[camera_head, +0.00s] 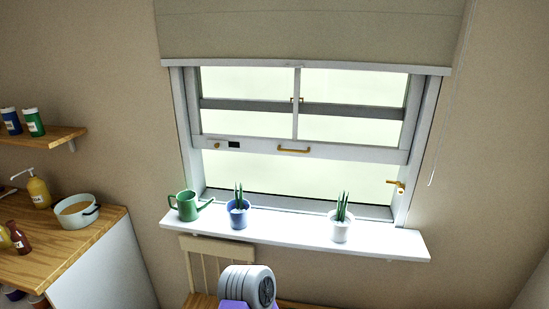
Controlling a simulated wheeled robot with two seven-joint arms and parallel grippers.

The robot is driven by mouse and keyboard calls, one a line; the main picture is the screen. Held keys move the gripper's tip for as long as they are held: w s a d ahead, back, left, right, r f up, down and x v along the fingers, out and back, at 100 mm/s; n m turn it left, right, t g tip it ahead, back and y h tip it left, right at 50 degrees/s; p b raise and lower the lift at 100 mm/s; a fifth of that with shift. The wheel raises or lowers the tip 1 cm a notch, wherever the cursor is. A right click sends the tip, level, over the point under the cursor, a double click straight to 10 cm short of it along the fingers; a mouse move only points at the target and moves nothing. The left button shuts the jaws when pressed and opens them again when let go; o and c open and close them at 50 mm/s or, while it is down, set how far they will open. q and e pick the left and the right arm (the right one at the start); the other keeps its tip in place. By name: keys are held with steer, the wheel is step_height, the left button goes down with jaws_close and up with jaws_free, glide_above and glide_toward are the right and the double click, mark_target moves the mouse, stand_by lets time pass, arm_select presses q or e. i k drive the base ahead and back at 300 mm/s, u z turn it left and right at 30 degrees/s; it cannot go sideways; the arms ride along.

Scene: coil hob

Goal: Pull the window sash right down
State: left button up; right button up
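The window sash (345,154) is a white frame with a vertical bar in the middle. It is raised, with a clear open gap between its bottom rail and the sill. A brass handle (294,150) sits at the middle of the bottom rail. A small brass knob (217,146) and a dark plate (234,145) are on the rail's left part. A brass fitting (398,184) is on the right side of the window frame, below the sash. Neither of my grippers is in view.
A green watering can (187,206), a blue plant pot (238,216) and a white plant pot (340,229) stand on the sill (290,229). A blind (310,30) covers the window top. A wooden counter (50,252) is at left, a chair (203,244) below the sill.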

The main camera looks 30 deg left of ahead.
mark_target(294, 146)
steer(key=u, duration=0.75)
steer(key=i, duration=0.3)
